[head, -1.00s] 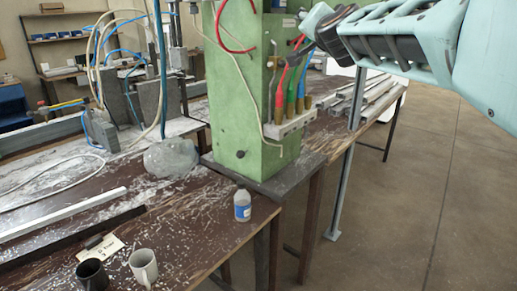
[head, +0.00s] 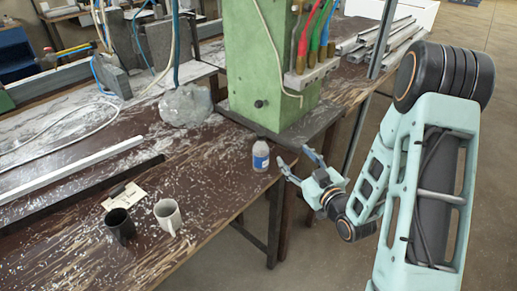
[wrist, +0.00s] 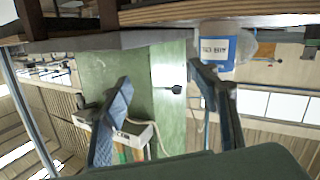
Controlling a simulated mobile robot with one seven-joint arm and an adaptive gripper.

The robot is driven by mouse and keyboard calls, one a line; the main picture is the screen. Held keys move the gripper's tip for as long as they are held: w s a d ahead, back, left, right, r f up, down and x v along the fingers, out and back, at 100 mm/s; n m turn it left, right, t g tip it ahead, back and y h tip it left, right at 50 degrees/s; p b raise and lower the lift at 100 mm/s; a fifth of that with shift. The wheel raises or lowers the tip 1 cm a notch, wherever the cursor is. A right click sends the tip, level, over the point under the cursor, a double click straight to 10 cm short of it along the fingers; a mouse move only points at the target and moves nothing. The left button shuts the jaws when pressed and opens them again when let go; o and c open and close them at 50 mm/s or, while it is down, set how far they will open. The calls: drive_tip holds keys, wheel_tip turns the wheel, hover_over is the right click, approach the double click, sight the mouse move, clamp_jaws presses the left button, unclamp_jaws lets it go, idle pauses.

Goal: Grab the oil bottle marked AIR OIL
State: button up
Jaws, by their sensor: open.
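A small clear bottle with a blue-and-white label (head: 260,158) stands upright on the bench near its right edge, in front of the green machine. It also shows in the wrist view (wrist: 218,46), upside down at the upper right; the label's lettering is too small to read with certainty. My gripper (head: 294,158) is open and empty, just to the right of the bottle in the head view and apart from it. In the wrist view my two fingers (wrist: 161,78) are spread, with the bottle beyond the right fingertip, not between them.
The green machine (head: 262,60) with hoses and coloured-handled tools rises behind the bottle. A black mug (head: 120,226), a white mug (head: 167,216) and a paper tag (head: 126,196) lie left on the bench (head: 208,178). A grey lump (head: 186,106) sits farther back. Open floor is at right.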

sight(265, 154)
drive_tip(key=s+a+y+b, duration=0.1)
drive_tip(key=a+b, duration=0.1)
drive_tip(key=b, duration=0.1)
drive_tip(key=s+a+y+b, duration=0.1)
drive_tip(key=a+b, duration=0.1)
drive_tip(key=b, duration=0.1)
drive_tip(key=s+a+b, duration=0.2)
drive_tip(key=shift+r+m+y+b, duration=0.3)
drive_tip(key=shift+y+b, duration=0.1)
drive_tip(key=b+x, duration=0.1)
drive_tip(key=b, duration=0.1)
drive_tip(key=shift+w+a+f+b, duration=0.1)
drive_tip(key=shift+w+b, duration=0.15)
drive_tip(key=shift+b, duration=0.15)
drive_tip(key=shift+w+a+b, duration=0.25)
drive_tip(key=shift+w+b, duration=0.05)
drive_tip(key=shift+b, duration=0.4)
drive_tip(key=shift+w+a+r, duration=0.25)
drive_tip(key=shift+w, duration=0.05)
drive_tip(key=b+x, duration=0.1)
drive_tip(key=x, duration=0.4)
drive_tip(key=shift+s+a, duration=0.1)
drive_tip(key=shift+c, duration=0.6)
